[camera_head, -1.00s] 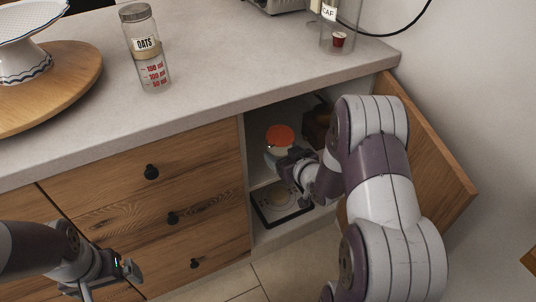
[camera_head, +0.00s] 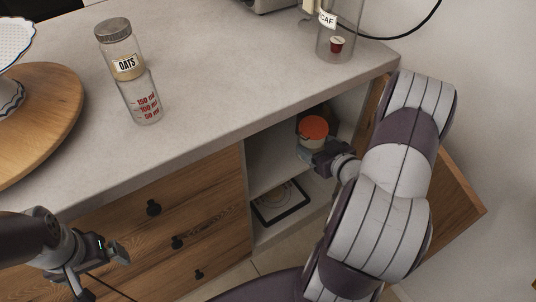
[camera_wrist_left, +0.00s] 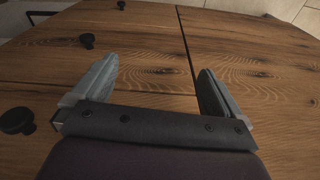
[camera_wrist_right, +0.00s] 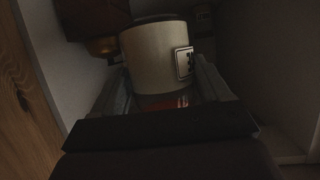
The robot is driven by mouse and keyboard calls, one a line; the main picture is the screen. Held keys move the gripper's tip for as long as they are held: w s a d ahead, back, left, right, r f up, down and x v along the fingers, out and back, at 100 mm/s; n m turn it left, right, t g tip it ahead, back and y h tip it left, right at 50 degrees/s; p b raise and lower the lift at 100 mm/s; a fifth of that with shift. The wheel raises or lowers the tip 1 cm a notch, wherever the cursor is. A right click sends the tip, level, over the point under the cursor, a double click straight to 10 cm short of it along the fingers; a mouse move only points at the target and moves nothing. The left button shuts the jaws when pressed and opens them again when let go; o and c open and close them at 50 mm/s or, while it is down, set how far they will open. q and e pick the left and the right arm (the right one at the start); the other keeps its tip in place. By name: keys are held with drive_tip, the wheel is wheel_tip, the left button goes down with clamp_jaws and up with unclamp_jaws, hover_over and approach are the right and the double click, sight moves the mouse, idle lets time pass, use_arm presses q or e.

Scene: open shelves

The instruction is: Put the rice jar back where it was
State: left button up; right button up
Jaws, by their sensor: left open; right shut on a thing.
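A jar with an orange lid (camera_head: 313,127) is inside the open cabinet, at upper shelf height. In the right wrist view it is a pale jar (camera_wrist_right: 152,52) with a small label that I cannot read as rice. My right gripper (camera_head: 326,155) is shut on this jar from the front; its fingers sit on either side in the right wrist view. I cannot tell whether the jar's base touches the shelf (camera_head: 270,165). My left gripper (camera_head: 98,266) is open and empty in front of the wooden drawers.
The cabinet door (camera_head: 458,205) stands open at the right, beside my right arm. A framed flat item (camera_head: 283,203) lies on the lower shelf. On the counter stand an oats jar (camera_head: 128,68), a wooden round board (camera_head: 48,115) and a glass container (camera_head: 340,30).

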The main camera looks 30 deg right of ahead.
drive_tip(key=shift+w+a+r+n+y, duration=0.15)
drive_tip(key=shift+a+n+y, duration=0.4)
drive_tip(key=shift+a, duration=0.45)
drive_tip(key=shift+w+a+f+b, duration=0.85)
drive_tip(key=shift+w+f+b, duration=0.2)
drive_tip(key=shift+w+f, duration=0.75)
drive_tip(key=shift+w+a+f+b, duration=0.9)
drive_tip(key=shift+w+f+b, duration=0.15)
drive_tip(key=shift+w+f, duration=0.7)
drive_tip(key=shift+w+a+f+b, duration=0.85)
drive_tip(key=shift+w+f+b, duration=0.2)
drive_tip(key=shift+w+f, duration=0.7)
drive_tip(key=shift+s+f, duration=0.1)
drive_tip(key=shift+s, duration=0.05)
